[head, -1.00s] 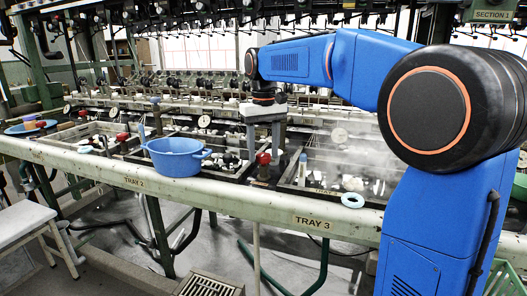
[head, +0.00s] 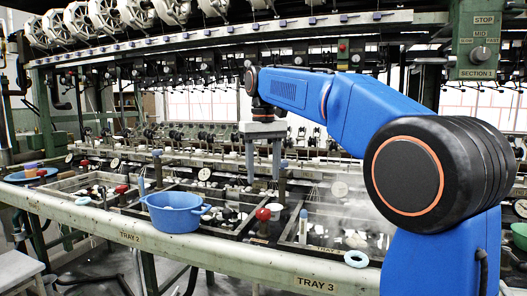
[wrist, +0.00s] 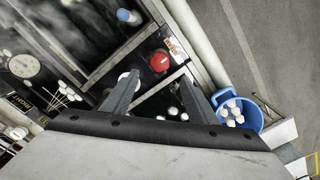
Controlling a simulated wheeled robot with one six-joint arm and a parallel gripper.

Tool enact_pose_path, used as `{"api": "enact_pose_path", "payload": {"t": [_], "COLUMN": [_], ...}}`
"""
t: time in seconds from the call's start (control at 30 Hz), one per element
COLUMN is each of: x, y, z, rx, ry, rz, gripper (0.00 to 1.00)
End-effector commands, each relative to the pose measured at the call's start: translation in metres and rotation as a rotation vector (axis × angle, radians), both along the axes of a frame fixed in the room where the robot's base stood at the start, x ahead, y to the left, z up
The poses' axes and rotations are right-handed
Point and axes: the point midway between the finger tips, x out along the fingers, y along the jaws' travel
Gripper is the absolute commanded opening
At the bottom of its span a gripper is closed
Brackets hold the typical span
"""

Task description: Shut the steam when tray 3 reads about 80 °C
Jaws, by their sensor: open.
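A red valve knob (head: 263,214) stands at the left end of the tray 3 basin, behind the TRAY 3 label (head: 315,284). My gripper (head: 263,182) is open and empty above this knob, fingers pointing down. In the wrist view the red knob (wrist: 159,62) shows just beyond the fingertips, apart from them. Pale steam (head: 345,218) hangs over the tray 3 basin (head: 288,238). A white round dial (head: 339,189) stands at the basin's back; the dial also shows in the wrist view (wrist: 24,66), but its reading is too small to tell.
A blue pot (head: 175,212) with pale cocoons sits left of the knob, by TRAY 2. Another red knob (head: 121,189) stands farther left. A pale blue-green ring (head: 356,259) lies on the front rail. Reeling machinery (head: 200,85) spans the back.

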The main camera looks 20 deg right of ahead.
Motion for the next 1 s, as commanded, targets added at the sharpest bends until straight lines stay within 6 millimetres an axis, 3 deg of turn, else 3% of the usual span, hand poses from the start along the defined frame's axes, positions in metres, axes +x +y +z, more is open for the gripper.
{"api": "enact_pose_path", "payload": {"t": [0.2,0.4,1.0], "x": [0.001,0.000,0.000], "y": [0.000,0.000,0.000], "z": [0.040,0.059,0.064], "rx": [0.000,0.000,0.000], "ry": [-0.003,-0.002,-0.001], "rz": [0.000,0.000,0.000], "gripper": [0.53,0.53,0.53]}}
